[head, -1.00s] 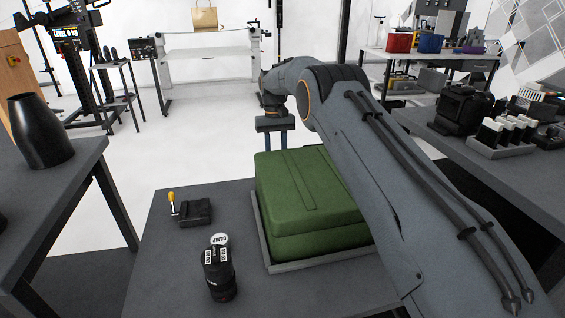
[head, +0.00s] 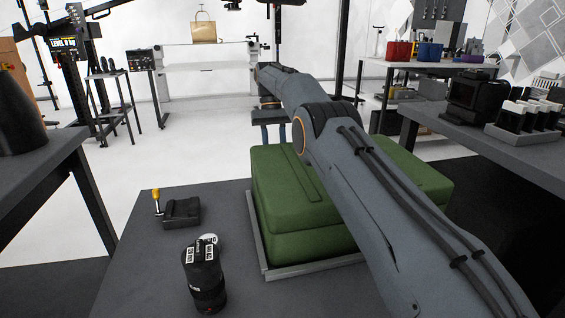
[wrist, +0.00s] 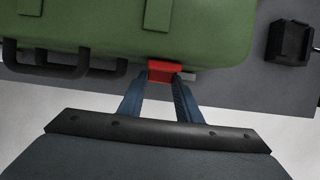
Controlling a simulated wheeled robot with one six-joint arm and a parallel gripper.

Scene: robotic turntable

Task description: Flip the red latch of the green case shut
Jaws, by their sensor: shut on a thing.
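The green case (head: 280,178) lies in a grey tray on the table in the head view, partly covered by my arm. It also fills the top of the wrist view (wrist: 110,32). The red latch (wrist: 164,68) is on the case's edge in the wrist view, beside a small grey piece. My gripper (wrist: 160,82) has its two blue fingers at either side of the latch, shut on it. In the head view my gripper (head: 271,128) is at the far side of the case, where the latch is hidden.
The grey tray rim (head: 310,268) surrounds the case's base. A black lens (head: 205,278) and a black block (head: 181,212) with a yellow-topped piece stand left of it. The case's dark handle (wrist: 50,70) is left of my fingers. Side tables flank the work table.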

